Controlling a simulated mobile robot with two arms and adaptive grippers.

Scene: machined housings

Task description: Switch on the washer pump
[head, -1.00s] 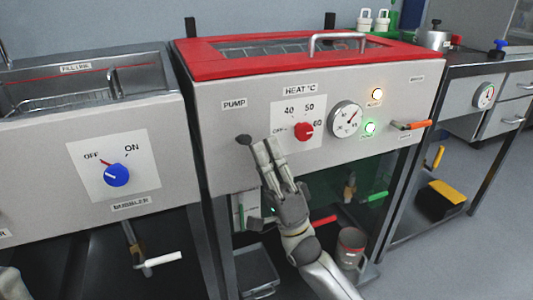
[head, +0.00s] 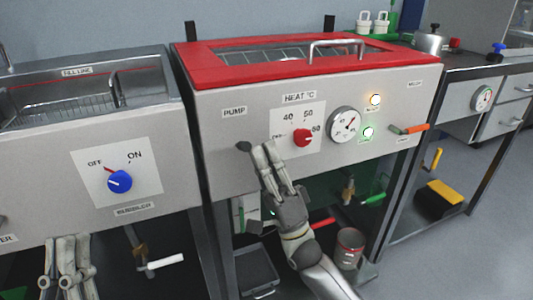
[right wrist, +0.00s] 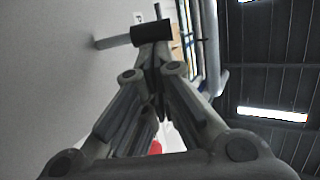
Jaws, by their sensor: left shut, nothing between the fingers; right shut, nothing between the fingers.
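The washer has a red lid frame (head: 230,76) and a grey front panel. Under its PUMP label (head: 234,113) a small black-tipped lever (head: 243,146) sticks out. My right gripper (head: 262,148) is shut and empty, its fingertips just right of that lever. In the right wrist view a black cylinder on a grey stem (right wrist: 152,32) sits right at the fingertips of the right gripper (right wrist: 155,62); I cannot tell whether they touch. My left gripper (head: 70,240) is shut and empty, fingers up, low before the left tank's panel.
Right of the lever are a red heat knob (head: 302,138), a dial gauge (head: 344,125), lit amber (head: 375,100) and green (head: 368,132) lamps, and an orange-handled valve (head: 409,129). The left tank has a blue knob (head: 120,181). A bucket (head: 350,247) stands below the washer.

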